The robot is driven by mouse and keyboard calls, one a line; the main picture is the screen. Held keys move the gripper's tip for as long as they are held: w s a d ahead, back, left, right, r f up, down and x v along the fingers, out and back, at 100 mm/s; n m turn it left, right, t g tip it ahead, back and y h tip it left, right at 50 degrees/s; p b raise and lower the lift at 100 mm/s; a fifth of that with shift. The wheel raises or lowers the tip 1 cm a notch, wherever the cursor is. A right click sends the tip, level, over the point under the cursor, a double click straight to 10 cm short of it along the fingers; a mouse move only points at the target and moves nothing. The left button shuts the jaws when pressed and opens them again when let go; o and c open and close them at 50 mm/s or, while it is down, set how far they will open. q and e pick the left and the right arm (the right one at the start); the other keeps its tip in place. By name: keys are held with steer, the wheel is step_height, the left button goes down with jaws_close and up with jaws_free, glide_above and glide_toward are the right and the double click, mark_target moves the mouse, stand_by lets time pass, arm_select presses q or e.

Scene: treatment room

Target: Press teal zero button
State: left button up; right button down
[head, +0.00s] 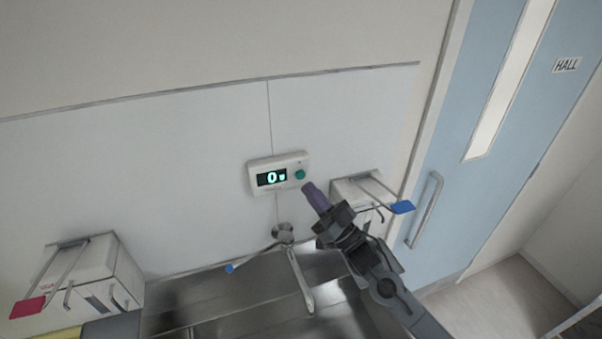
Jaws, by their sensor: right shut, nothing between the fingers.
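The teal button (300,174) is round and sits at the right end of a white wall unit (293,158). The unit's dark display (271,177) shows a lit "0" with a small mark beside it. My right gripper (312,190) is shut and empty, with its purple-grey fingertips just below and right of the button in the picture. The button is in plain sight. I cannot tell whether the fingertips touch the unit, but a small gap shows between them and the button. My left gripper is not in view.
A steel sink with a tap (284,234) lies below the unit. A white dispenser with a blue lever (403,207) stands right, close behind my right arm. Another dispenser with a red lever (28,307) stands left. A blue door (465,180) marked HALL is at right.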

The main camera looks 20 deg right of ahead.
steer(key=shift+s+p, duration=0.65)
steer(key=shift+s, duration=0.95)
steer(key=s+a+f+m+g+h+p, duration=0.2)
steer(key=s+f+m+g+h+p, duration=0.3)
steer(key=s+f+m+h, duration=0.7)
steer(key=s+d+f+n+g, duration=0.1)
steer(key=s+f+n+g, duration=0.1)
steer(key=s+g, duration=0.2)
steer(key=s+d+f+n+g+p, duration=0.1)
steer(key=s+d+f+n+g, duration=0.1)
steer(key=s, duration=0.8)
steer(key=s+d+f+n+g+h+p, duration=0.1)
steer(key=s+f+n+g, duration=0.1)
steer(key=s+g, duration=0.4)
steer(key=shift+s+d+f+n+g, duration=0.25)
steer(key=shift+s+n+g, duration=0.15)
steer(key=shift+s+n, duration=0.45)
